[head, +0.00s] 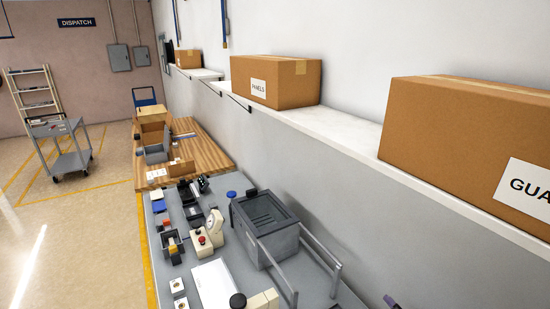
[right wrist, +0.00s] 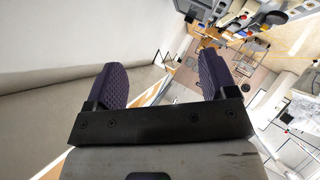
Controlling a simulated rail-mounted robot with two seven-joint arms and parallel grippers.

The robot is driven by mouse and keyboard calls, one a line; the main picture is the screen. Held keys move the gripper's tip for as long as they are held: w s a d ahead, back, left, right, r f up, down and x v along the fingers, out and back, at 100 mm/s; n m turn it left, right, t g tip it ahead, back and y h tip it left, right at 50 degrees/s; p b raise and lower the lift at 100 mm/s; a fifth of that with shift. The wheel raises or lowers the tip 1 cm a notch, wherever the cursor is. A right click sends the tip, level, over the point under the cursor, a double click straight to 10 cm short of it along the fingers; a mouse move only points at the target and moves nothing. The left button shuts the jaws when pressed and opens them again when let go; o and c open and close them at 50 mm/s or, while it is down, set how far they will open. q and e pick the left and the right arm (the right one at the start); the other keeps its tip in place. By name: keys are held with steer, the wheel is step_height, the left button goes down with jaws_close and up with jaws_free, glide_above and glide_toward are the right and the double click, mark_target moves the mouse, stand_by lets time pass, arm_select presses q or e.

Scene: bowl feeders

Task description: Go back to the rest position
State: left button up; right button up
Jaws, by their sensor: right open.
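My right gripper (right wrist: 163,63) is open in the right wrist view. Its two purple ribbed fingers are wide apart, with nothing between them. In the head view only a small purple tip of what looks like this gripper (head: 390,301) shows at the bottom edge, right of the grey bench (head: 185,262) and near the wall. My left gripper is not in view. The task names no other object.
Below the wall shelf (head: 345,124) with cardboard boxes (head: 275,82), the bench carries a dark grey bin (head: 264,225), metal rails (head: 320,250) and small fixtures. A wooden table (head: 205,150) stands beyond. Open floor lies left, with a grey cart (head: 70,165).

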arm_select(q)
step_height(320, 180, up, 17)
steer(key=p, duration=1.6)
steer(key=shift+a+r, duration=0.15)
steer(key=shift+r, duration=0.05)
arm_select(e)
steer(key=s+d+f+m+g, duration=0.1)
steer(key=s+f+m+g, duration=0.2)
steer(key=s, duration=1)
steer(key=s+d+f+m+g, duration=0.1)
steer(key=s+f+m+g, duration=0.2)
steer(key=s, duration=1.1)
steer(key=shift+s+f+g, duration=0.15)
steer(key=shift+f+g, duration=0.65)
steer(key=shift+g, duration=0.3)
steer(key=shift+d, duration=0.1)
